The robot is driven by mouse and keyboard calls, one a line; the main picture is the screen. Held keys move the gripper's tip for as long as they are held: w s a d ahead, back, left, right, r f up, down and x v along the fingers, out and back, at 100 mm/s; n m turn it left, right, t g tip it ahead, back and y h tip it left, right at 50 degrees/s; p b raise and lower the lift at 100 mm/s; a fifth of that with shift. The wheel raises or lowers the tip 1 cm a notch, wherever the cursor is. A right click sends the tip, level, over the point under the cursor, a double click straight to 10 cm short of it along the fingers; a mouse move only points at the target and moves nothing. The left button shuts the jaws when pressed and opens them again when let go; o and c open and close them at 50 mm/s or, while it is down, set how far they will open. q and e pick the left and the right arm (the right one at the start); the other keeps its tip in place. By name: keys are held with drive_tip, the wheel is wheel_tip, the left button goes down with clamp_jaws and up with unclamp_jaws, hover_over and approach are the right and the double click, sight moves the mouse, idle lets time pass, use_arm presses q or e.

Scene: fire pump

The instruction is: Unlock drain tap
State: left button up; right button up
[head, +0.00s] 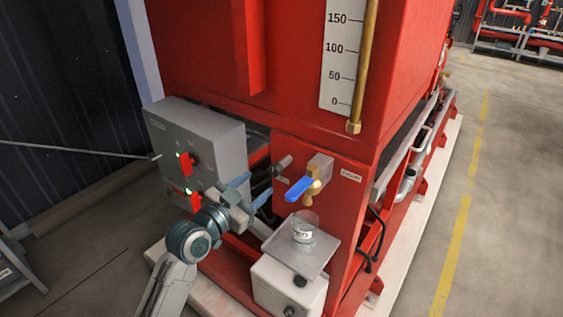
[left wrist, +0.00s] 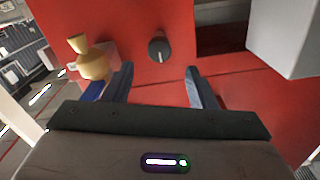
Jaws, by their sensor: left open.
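The drain tap has a brass body (head: 314,186) and a blue lever (head: 298,188) on the front of the red panel. It also shows in the left wrist view as a brass body (left wrist: 92,60), with its blue lever (left wrist: 94,90) partly hidden by a finger. A dark round knob (left wrist: 158,50) with a white line sits on the panel; in the head view this knob (head: 283,165) is left of the tap. My left gripper (head: 258,189) is open and empty, left of the knob and apart from it. The knob appears between and beyond its fingers (left wrist: 160,86). My right gripper is not in view.
A grey control box (head: 220,142) with red switches and green lights stands left of the panel. A clear beaker (head: 303,228) stands on a grey plate (head: 322,254) below the tap. A brass gauge tube (head: 364,75) hangs above. The floor at right is clear.

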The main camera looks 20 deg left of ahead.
sight(273, 172)
use_arm(q)
drive_tip(key=p+x, duration=0.2)
drive_tip(key=x, duration=0.7)
drive_tip(key=shift+s, duration=0.1)
drive_tip(key=shift+w+d+f, duration=0.1)
drive_tip(key=shift+w+d, duration=0.1)
drive_tip(key=shift+w, duration=0.4)
drive_tip(key=c, duration=1)
